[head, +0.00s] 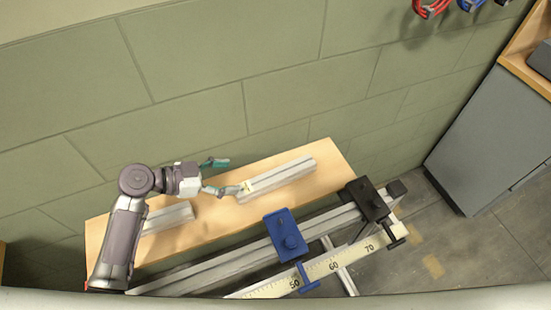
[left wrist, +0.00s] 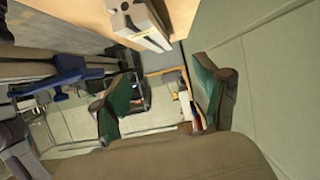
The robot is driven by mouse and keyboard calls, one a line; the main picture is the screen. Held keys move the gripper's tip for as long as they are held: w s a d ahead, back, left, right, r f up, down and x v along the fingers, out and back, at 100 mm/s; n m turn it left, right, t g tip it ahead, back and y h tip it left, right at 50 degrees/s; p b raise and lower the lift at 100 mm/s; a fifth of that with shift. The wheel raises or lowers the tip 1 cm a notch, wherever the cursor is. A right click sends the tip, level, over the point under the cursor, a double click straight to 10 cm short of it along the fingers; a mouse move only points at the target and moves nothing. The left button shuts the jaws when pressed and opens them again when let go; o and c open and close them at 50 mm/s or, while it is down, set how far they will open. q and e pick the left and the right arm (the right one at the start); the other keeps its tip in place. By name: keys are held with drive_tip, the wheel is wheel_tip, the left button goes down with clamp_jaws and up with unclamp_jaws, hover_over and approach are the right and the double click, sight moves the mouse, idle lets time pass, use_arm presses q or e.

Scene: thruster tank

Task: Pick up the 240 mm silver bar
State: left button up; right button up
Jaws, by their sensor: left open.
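Two silver bars lie on a light wooden shelf (head: 335,165). The right bar (head: 280,176) shows almost whole in the head view. The left bar (head: 168,217) is partly hidden behind my left arm. No length marking is readable, so I cannot tell which is 240 mm. My left gripper (head: 222,176) is open and empty above the shelf, with one finger close to the near-left end of the right bar. In the left wrist view, both green-padded fingers (left wrist: 163,98) are apart, and a bar end (left wrist: 145,24) shows beyond them at the top. My right gripper is out of view.
A metal rail with a scale (head: 330,263) runs along the shelf's front, carrying a blue carriage (head: 286,235) and a black carriage (head: 368,199). A green block wall (head: 200,75) stands behind the shelf. A grey cabinet (head: 488,140) stands at the right.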

use_arm(q)
drive_tip(key=p, duration=0.1)
approach(273, 176)
drive_tip(key=shift+w+d+f, duration=0.1)
drive_tip(key=shift+w+d, duration=0.15)
drive_tip(key=shift+d, duration=0.25)
drive_tip(key=shift+w+d, duration=0.25)
drive_tip(key=shift+d, duration=0.25)
drive_tip(key=x, duration=0.3)
drive_tip(key=shift+w+f+p, duration=0.1)
drive_tip(key=shift+f+p, duration=0.1)
drive_tip(key=shift+p, duration=0.1)
drive_tip(key=p+x, duration=0.1)
drive_tip(key=x, duration=0.2)
drive_tip(key=shift+d+f, duration=0.2)
drive_tip(key=shift+f, duration=0.1)
drive_tip(key=shift+w+d+f, duration=0.15)
drive_tip(key=shift+d+f, duration=0.15)
drive_tip(key=shift+d, duration=0.1)
drive_tip(key=shift+a, duration=0.1)
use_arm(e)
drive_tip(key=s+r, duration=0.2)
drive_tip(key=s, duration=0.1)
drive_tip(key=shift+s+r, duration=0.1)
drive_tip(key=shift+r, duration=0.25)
use_arm(q)
clamp_jaws()
